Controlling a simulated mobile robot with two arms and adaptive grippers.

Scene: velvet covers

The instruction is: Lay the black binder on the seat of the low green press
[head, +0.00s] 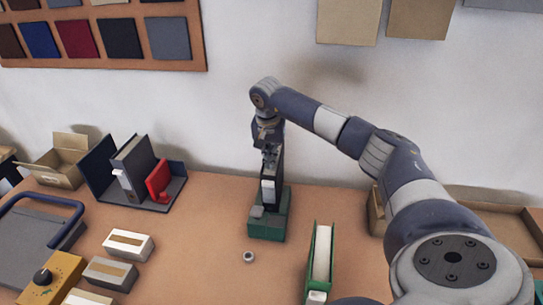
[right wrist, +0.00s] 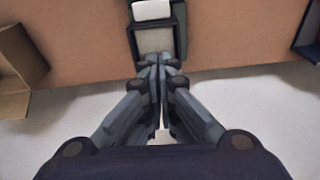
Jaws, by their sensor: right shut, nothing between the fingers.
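The black binder (head: 279,175) stands roughly upright at the low green press (head: 267,228), with a white label on its near side. Its dark frame and white label also show in the right wrist view (right wrist: 181,24), with a strip of the green press (right wrist: 184,45) beside it. My right gripper (head: 269,152) points down at the binder's top, shut and empty. In the right wrist view its fingertips (right wrist: 160,62) meet just at the binder's edge; I cannot tell whether they touch it. The binder's underside is hidden. My left gripper is not in view.
A green binder-like thing (head: 320,255) stands right of the press. A small ring (head: 248,257) lies before it. A rack (head: 175,192) with grey and red items, an open box (head: 62,170) and several small boxes (head: 128,244) are left. A cardboard tray (head: 500,215) is right.

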